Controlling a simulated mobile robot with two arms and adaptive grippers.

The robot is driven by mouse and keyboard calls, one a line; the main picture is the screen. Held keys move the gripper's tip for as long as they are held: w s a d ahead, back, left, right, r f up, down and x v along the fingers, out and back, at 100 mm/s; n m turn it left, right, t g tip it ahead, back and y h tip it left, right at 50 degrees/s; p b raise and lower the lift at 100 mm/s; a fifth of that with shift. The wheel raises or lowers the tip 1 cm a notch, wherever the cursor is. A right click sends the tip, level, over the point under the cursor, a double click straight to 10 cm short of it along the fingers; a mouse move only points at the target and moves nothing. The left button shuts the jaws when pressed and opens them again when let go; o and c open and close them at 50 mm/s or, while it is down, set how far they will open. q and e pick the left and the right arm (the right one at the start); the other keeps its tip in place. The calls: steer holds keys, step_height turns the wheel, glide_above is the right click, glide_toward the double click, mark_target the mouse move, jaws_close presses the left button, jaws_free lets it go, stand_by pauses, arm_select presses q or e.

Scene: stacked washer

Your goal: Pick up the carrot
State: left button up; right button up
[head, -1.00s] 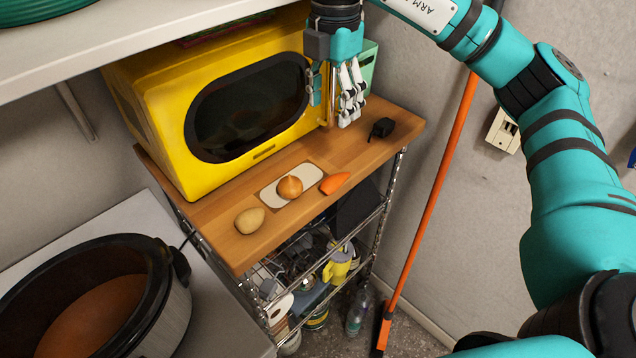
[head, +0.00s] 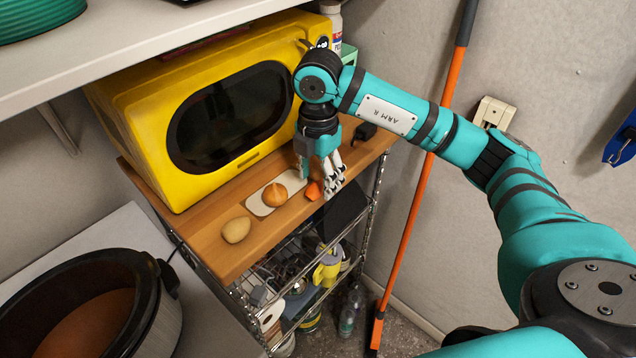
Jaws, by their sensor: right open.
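The orange carrot (head: 313,191) lies on the wooden top of the rack, just right of the white board. My right gripper (head: 318,186) points down at the carrot, with its fingers spread on either side and partly covering it. It is open; whether a finger touches the carrot cannot be told. An onion (head: 275,195) sits on the white board (head: 257,207), left of the gripper. My left gripper is not in view.
A potato (head: 236,230) lies at the left on the wooden top (head: 213,250). The yellow microwave (head: 130,110) stands behind. A black object (head: 365,131) is at the back right. A black pot (head: 150,290) stands lower left. An orange broom handle (head: 418,215) leans at the right.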

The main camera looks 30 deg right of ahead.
steer(key=shift+f, duration=1.05)
jaws_close()
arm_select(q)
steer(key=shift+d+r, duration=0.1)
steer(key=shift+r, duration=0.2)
arm_select(e)
steer(key=shift+r, duration=0.1)
